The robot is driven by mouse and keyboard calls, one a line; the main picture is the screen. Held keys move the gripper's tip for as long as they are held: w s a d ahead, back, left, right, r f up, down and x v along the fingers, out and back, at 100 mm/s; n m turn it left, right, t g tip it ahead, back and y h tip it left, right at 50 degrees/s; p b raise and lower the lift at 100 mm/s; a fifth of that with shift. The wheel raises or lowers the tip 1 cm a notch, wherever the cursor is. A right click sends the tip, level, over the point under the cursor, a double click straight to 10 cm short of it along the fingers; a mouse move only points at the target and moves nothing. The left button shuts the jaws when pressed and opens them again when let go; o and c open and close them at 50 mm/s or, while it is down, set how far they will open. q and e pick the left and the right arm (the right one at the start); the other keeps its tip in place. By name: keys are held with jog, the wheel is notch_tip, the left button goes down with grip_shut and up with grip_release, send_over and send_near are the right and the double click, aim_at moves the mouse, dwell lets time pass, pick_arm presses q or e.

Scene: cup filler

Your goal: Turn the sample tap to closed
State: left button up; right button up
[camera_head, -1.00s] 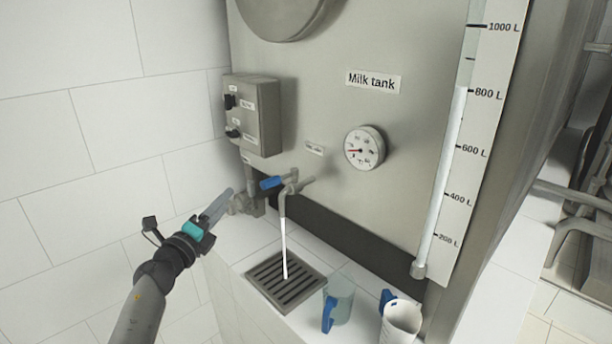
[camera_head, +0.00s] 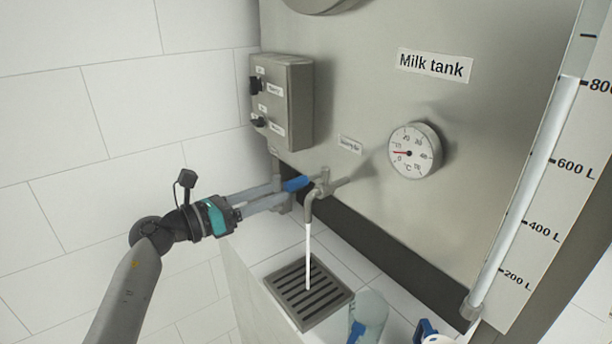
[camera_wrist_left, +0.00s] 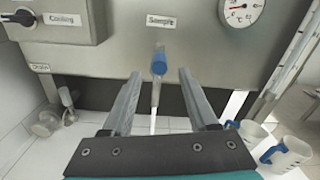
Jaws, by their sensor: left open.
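The sample tap (camera_head: 320,190) sticks out of the tank front, with a blue lever (camera_head: 296,184) pointing outward to the left. A white stream (camera_head: 308,255) runs from its spout into the drain grate (camera_head: 310,312). My left gripper (camera_head: 283,192) is open, with its fingertips at the lever's outer end. In the left wrist view, the blue lever (camera_wrist_left: 159,62) shows between and just beyond the two fingertips (camera_wrist_left: 159,75), under the "Sample" label (camera_wrist_left: 173,21). I cannot tell whether a finger touches the lever. My right gripper is not in view.
A grey switch box (camera_head: 287,100) is above the tap, and a dial gauge (camera_head: 414,150) is to its right. A clear jug (camera_head: 370,315) stands right of the grate. Another jug (camera_wrist_left: 288,152) stands further right. Drain piping (camera_wrist_left: 52,95) sits low on the left.

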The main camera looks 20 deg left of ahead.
aim_at(304, 182)
pick_arm(q)
jog(key=p+x, duration=0.1)
jog(key=x, duration=0.8)
jog(key=shift+w, duration=0.1)
grip_shut()
dwell(1.2)
